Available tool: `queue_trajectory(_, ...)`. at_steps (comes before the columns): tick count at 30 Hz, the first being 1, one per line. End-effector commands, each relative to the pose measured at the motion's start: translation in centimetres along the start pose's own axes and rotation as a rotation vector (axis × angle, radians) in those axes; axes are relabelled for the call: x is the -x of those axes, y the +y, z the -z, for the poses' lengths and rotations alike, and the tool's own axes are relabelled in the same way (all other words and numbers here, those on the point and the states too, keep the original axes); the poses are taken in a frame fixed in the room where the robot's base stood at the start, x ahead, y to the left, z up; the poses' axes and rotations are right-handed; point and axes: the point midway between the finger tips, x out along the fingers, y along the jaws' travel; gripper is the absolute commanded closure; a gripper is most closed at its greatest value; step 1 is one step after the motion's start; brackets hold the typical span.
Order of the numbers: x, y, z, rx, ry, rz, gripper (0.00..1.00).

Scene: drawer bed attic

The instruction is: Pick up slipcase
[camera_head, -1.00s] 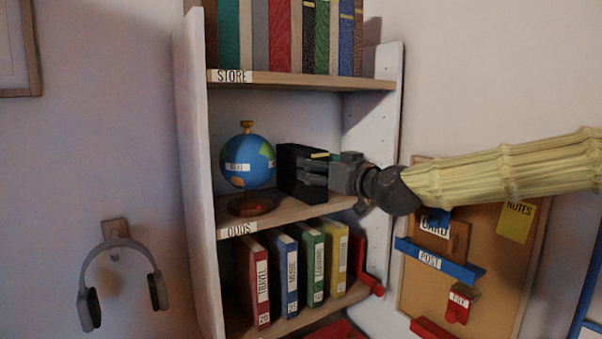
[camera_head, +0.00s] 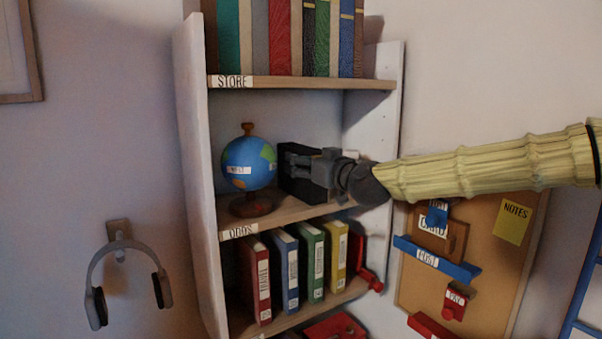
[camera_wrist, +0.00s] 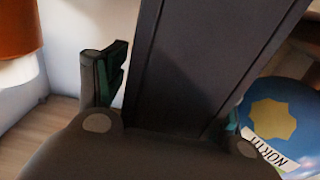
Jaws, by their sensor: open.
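The slipcase, a black box (camera_head: 297,193), stands upright on the middle shelf labelled ODDS, just right of the globe. In the wrist view its dark flat face (camera_wrist: 190,70) fills the middle of the picture. My gripper (camera_head: 290,163) is at the slipcase, reaching in from the right. In the wrist view the fingers of my gripper (camera_wrist: 165,108) are open, one on each side of the slipcase. A small gap shows at the left finger. The right finger is mostly hidden, so I cannot tell whether it touches.
The globe (camera_head: 249,162) stands close to the left of the slipcase and shows near the right finger in the wrist view (camera_wrist: 283,112). The shelf above (camera_head: 300,82) holds several books. Labelled binders (camera_head: 290,268) stand below. The cabinet's right side wall (camera_head: 372,110) is near my arm.

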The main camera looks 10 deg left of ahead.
Motion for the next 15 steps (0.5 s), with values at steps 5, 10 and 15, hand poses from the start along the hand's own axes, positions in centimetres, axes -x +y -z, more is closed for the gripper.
queue_trajectory(5,0.03,0.01,0.00,0.000,0.000,0.000,0.42)
queue_trajectory(10,0.04,0.02,0.00,0.000,0.000,0.000,0.73)
queue_trajectory(15,0.06,0.04,0.08,0.001,0.001,-0.001,0.90)
